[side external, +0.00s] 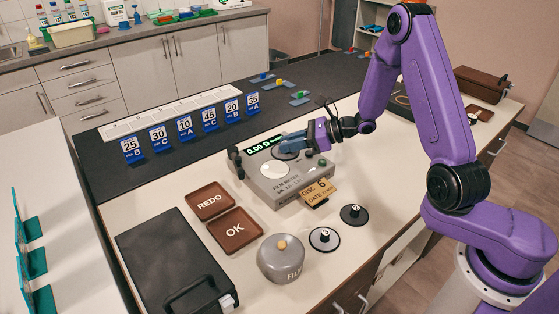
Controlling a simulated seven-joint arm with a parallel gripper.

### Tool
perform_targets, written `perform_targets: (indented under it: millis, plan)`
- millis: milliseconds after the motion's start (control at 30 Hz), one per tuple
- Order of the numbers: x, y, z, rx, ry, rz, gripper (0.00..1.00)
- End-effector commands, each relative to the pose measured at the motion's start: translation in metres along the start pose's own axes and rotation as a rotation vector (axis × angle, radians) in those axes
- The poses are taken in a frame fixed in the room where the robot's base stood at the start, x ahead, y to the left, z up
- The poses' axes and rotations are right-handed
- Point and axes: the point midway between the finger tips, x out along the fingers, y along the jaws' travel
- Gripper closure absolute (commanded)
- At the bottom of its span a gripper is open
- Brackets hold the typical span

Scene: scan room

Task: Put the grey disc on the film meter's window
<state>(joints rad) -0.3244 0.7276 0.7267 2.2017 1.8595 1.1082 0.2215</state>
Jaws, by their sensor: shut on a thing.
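The film meter (290,190) is a grey box on the white table, with a lit green display reading 0.00 D. Its round white window (275,170) is on the top face and uncovered. My gripper (286,147) is over the meter's back part, behind the window, shut on a dark grey disc (286,154) that is mostly hidden by the fingers. I cannot tell whether the disc touches the meter. Two more discs lie in front of the meter: a black one marked 2 (354,215) and a greyer one marked 3 (324,239).
A tan disc label (319,192) leans at the meter's front right. A round lidded tin (281,260), brown REDO (209,201) and OK (235,231) trays and a black case (175,262) stand nearby. Blue number cards (184,127) line the dark mat behind.

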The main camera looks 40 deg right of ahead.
Motion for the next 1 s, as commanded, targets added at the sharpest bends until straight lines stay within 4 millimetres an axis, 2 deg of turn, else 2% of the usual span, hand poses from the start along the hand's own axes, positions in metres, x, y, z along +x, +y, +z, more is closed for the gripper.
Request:
perform_targets:
  millis: [100,300,533,800,1000]
  plan:
    - [0.017,-0.009,-0.013,0.002,0.002,0.001,1.00]
    - [0.038,-0.020,-0.028,0.000,0.001,-0.001,1.00]
    - [0.050,-0.026,-0.036,0.001,0.002,0.000,1.00]
    - [0.060,-0.026,-0.062,0.003,0.001,-0.001,1.00]
    - [0.061,-0.027,-0.063,0.000,0.000,-0.002,1.00]
